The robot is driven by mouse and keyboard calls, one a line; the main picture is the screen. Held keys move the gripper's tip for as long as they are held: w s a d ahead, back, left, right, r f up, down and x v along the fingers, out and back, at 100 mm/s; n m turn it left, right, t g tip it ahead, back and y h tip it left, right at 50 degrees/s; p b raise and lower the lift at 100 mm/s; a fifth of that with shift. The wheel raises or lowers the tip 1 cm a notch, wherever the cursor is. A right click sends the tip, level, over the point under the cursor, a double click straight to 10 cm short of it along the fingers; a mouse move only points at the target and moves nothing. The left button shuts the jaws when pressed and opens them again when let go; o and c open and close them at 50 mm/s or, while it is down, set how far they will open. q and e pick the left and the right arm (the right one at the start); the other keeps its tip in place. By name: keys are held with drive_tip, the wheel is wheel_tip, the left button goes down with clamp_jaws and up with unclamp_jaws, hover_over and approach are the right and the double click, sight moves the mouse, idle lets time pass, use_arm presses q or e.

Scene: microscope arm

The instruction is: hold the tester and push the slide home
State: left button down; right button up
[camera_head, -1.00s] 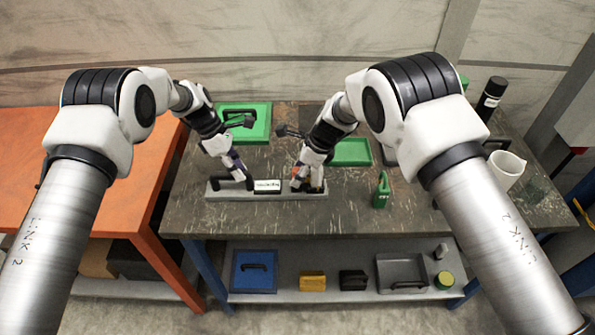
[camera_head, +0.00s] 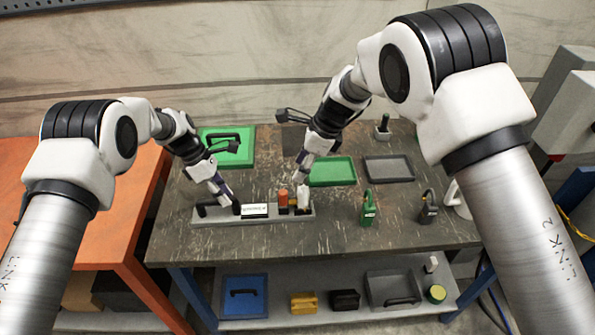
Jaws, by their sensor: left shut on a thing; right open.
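The tester is a long, low grey bar (camera_head: 225,221) on the dark worn table, with a black handle at its left end and a white label (camera_head: 254,210) in the middle. My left gripper (camera_head: 230,203) is shut on the black handle. Near the tester's right end stand an orange-red block (camera_head: 283,198) and a small yellow part (camera_head: 293,203); I cannot tell which piece is the slide. My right gripper (camera_head: 303,197) is open, pointing down at the right end beside the orange-red block. Its fingertips are too small to tell whether they touch anything.
Behind are a green case (camera_head: 227,147), a green tray (camera_head: 333,172) and a grey tray (camera_head: 389,169). A green padlock-shaped item (camera_head: 367,208) and a dark one (camera_head: 428,207) stand to the right. The table front is clear. Boxes lie on the lower shelf.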

use_arm(q)
drive_tip(key=c, duration=0.9)
unclamp_jaws()
